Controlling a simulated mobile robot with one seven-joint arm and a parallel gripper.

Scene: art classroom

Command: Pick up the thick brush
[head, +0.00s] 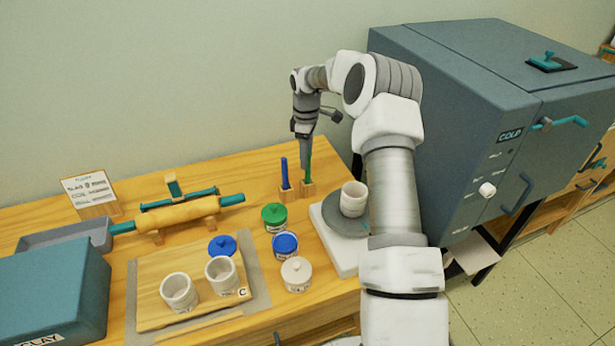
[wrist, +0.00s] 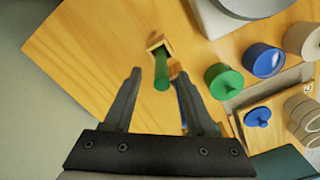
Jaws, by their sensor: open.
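Two upright brushes stand in small wooden holders near the back right of the table. One is green (head: 308,168), and the other is blue (head: 284,174), just left of it. I cannot tell for certain which is the thick brush. My gripper (head: 304,158) points down over the green brush, partly covering it. In the wrist view the green brush (wrist: 161,75) rises between the fingertips of my open gripper (wrist: 157,80), with space visible on both sides. The blue brush (wrist: 181,108) is mostly hidden behind the right finger there.
A banding wheel (head: 340,218) with a white cup (head: 353,198) stands right of the brushes. Green (head: 274,217), blue (head: 285,245) and white (head: 296,274) jars stand in front. A rolling pin (head: 180,214) lies left, and a grey kiln (head: 450,120) stands right.

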